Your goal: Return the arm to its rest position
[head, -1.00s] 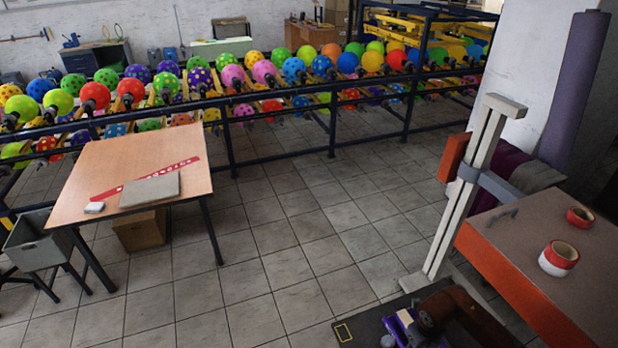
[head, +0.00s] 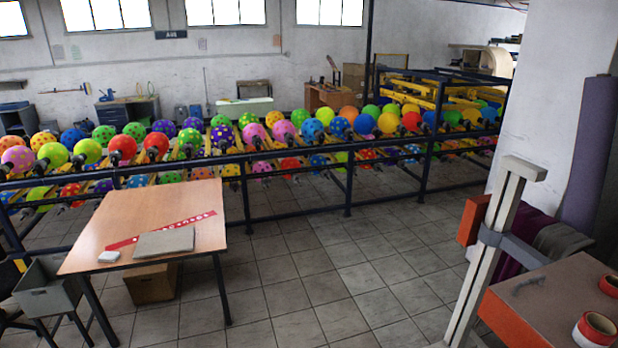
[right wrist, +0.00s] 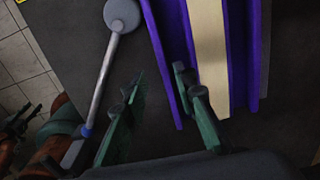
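My right gripper (right wrist: 158,76) shows in the right wrist view. Its two dark green fingers are apart, with nothing between the tips. Below and beyond them is a dark surface (right wrist: 75,35) with a purple piece (right wrist: 173,60) carrying a cream strip (right wrist: 208,45). The right finger overlaps the purple piece in the picture; I cannot tell whether they touch. Neither gripper shows in the head view. A small dark green and reddish-brown shape at the left edge of the right wrist view may be my left gripper (right wrist: 20,122), too unclear to read.
A grey rod with a round end (right wrist: 122,15) lies left of the fingers. The head view shows a wooden table (head: 110,220), balloon racks (head: 270,153), a pale post (head: 490,250) and an orange-edged table (head: 545,295) with tape rolls (head: 595,330). The middle floor (head: 320,285) is clear.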

